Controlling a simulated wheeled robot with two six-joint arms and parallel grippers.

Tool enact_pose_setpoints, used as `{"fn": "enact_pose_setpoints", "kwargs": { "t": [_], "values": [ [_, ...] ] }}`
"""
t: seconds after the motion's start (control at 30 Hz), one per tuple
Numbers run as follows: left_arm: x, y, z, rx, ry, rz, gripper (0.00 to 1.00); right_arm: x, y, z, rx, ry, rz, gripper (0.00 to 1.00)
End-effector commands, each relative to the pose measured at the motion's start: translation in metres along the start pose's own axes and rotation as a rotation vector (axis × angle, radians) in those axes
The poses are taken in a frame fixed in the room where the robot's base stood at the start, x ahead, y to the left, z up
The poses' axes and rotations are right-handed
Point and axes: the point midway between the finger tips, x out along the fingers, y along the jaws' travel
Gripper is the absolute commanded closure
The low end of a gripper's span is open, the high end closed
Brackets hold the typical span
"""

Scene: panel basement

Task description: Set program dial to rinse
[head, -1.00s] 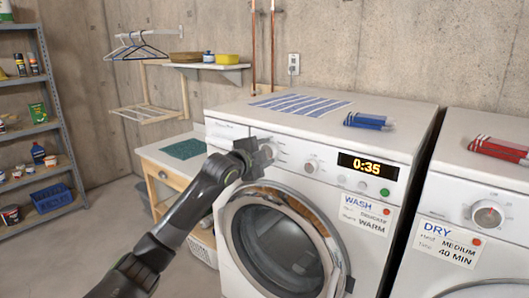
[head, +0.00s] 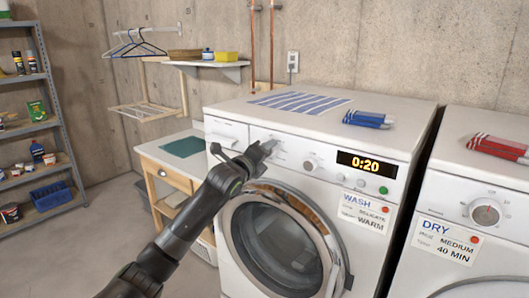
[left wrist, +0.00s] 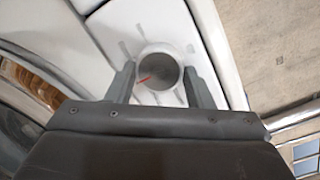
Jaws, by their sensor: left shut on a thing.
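The program dial (left wrist: 160,74) is a round, light-coloured knob on the front panel of the washer (head: 240,117). Its red pointer mark slants in the left wrist view. My left gripper (left wrist: 161,88) has one finger on each side of the dial and is shut on it. In the head view this gripper (head: 264,150) is at the panel and hides most of the dial. Tick marks surround the dial, but their labels are not readable. The washer's display (head: 367,165) reads 0:20. My right gripper is not in view.
A second, smaller knob (head: 310,165) sits between the dial and the display. The round door (head: 285,245) is below. A WASH card (head: 362,212) is on the washer front. The dryer (head: 470,185) stands close at right, and a wooden table (head: 165,175) at left.

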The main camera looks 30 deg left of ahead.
Motion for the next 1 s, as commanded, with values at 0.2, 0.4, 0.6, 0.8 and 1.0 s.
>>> {"fn": "enact_pose_setpoints", "kwargs": {
  "t": [0.2, 0.4, 0.6, 0.8, 1.0],
  "values": [
    [0.0001, 0.0034, -0.0013, 0.201, -0.014, -0.020, 0.76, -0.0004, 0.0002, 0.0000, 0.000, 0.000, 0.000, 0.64],
    [0.0002, 0.0044, -0.0015, 0.384, -0.029, -0.043, 0.76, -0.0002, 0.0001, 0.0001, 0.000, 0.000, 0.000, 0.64],
    [0.0002, 0.0056, -0.0015, 0.545, -0.042, -0.062, 0.76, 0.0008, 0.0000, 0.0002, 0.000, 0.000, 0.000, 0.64],
    [0.0004, 0.0066, -0.0013, 0.663, -0.052, -0.076, 0.76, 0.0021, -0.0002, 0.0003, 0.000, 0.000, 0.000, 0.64],
    [0.0004, 0.0070, -0.0012, 0.734, -0.056, -0.084, 0.76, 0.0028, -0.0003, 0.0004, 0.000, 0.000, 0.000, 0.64]
  ]
}}
